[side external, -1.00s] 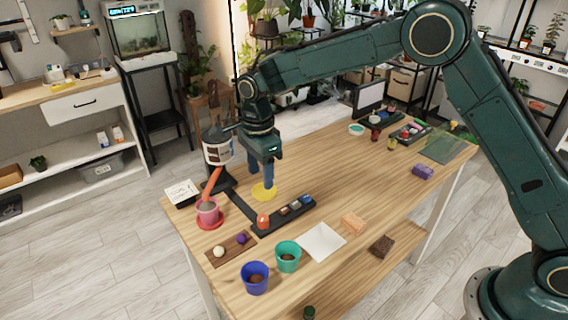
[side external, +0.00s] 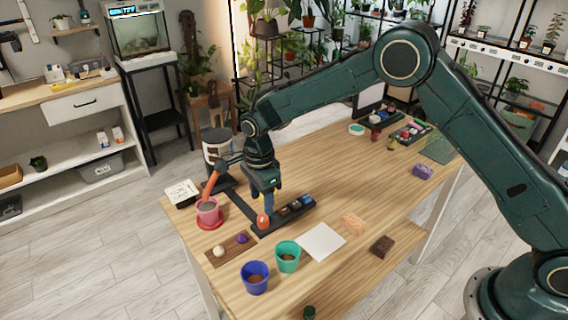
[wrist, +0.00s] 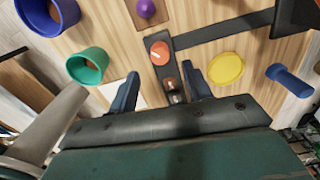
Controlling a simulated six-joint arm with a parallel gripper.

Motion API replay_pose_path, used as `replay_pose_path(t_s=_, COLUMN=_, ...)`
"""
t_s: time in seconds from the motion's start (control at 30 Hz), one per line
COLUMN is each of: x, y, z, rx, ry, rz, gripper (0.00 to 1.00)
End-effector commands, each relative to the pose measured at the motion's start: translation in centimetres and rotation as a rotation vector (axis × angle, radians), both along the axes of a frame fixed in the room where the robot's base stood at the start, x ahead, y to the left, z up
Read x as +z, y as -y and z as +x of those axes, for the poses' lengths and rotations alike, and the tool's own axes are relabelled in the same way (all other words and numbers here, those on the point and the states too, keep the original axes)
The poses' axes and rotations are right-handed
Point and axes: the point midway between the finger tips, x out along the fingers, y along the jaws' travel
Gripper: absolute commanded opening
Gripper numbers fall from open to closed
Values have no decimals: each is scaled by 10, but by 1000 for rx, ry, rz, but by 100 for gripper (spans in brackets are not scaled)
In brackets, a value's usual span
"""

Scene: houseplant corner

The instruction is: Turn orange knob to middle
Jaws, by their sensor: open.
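The orange knob (side external: 263,221) sits on the near left end of a dark panel (side external: 301,209) on the table. In the wrist view the knob (wrist: 160,53) shows a pale mark on its top. I cannot tell its setting for sure. My gripper (side external: 268,206) points down just above and behind the knob in the side view. In the wrist view the two blue fingers (wrist: 160,71) are apart and empty, with the knob in the gap's direction, beyond the tips. I see no contact with it.
A red pot (side external: 208,212) is at left. A white sheet (side external: 321,242) lies right of the panel. A yellow disc (wrist: 226,68) lies near the right finger.

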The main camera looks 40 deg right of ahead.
Motion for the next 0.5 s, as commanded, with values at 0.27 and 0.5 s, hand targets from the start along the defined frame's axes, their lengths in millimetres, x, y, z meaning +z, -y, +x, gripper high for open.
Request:
replay_pose_path(t_s=0.27, x=-41, y=0, z=-1, rx=0, ry=-3, rz=-1, gripper=49)
replay_pose_path(t_s=0.5, x=-58, y=0, z=0, rx=0, ry=-1, rz=0, gripper=49)
